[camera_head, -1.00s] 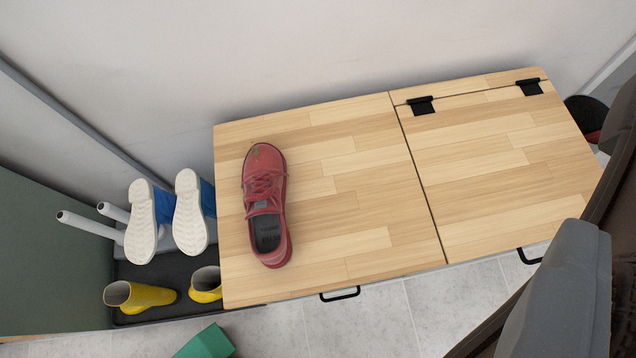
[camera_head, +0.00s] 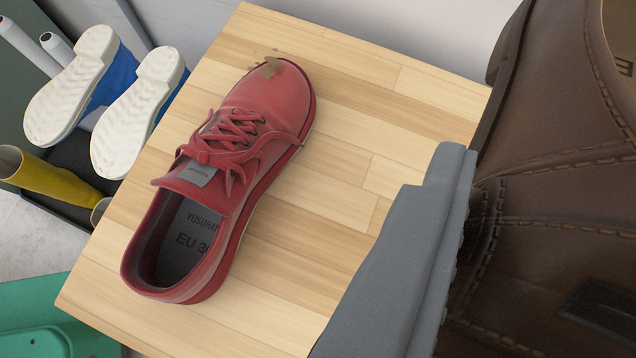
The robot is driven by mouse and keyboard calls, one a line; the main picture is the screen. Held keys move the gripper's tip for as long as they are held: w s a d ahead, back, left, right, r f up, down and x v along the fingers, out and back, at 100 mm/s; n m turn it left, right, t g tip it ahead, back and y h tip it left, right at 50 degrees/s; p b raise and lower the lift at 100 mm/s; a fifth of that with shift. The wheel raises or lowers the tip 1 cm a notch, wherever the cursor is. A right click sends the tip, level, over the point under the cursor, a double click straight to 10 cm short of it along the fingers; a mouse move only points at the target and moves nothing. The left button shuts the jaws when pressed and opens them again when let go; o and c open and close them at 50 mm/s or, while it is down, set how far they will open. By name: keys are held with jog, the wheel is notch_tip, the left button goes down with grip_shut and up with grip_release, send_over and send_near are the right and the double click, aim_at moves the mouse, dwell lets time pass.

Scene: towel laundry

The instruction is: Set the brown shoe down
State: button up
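The brown shoe (camera_head: 560,230) is large and close at the right edge of the view, with its stitched leather side and part of its inside showing. My gripper (camera_head: 450,170) shows one grey finger lying against the shoe's left side. It is shut on the shoe; the other finger is hidden. The shoe is held in front of the wooden bench top (camera_head: 335,190), close to the camera. It covers the right part of the bench, and whether it touches the top cannot be told.
A red shoe (camera_head: 225,180) with a brown stain on its toe lies on the bench top. White-soled boots (camera_head: 105,95) on pegs and yellow boots (camera_head: 45,180) are at left. A green object (camera_head: 50,315) is at lower left. Bare wood shows right of the red shoe.

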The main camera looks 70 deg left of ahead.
jog(key=shift+n+g+y, duration=0.6)
jog(key=shift+n, duration=0.2)
jog(key=f+b, duration=0.2)
jog(key=f, duration=0.4)
jog(key=a+f+b, duration=0.1)
jog(key=f+b, duration=0.1)
jog(key=f, duration=0.4)
jog(key=w+f+b, duration=0.1)
jog(key=f, duration=0.4)
jog(key=shift+a+f+b, duration=0.3)
jog(key=shift+f+b, duration=0.1)
jog(key=o, duration=1.2)
jog(key=shift+s+r, duration=0.1)
jog(key=shift+o, duration=0.2)
jog(key=p+v, duration=0.3)
jog(key=v, duration=0.9)
jog(key=shift+p, duration=0.35)
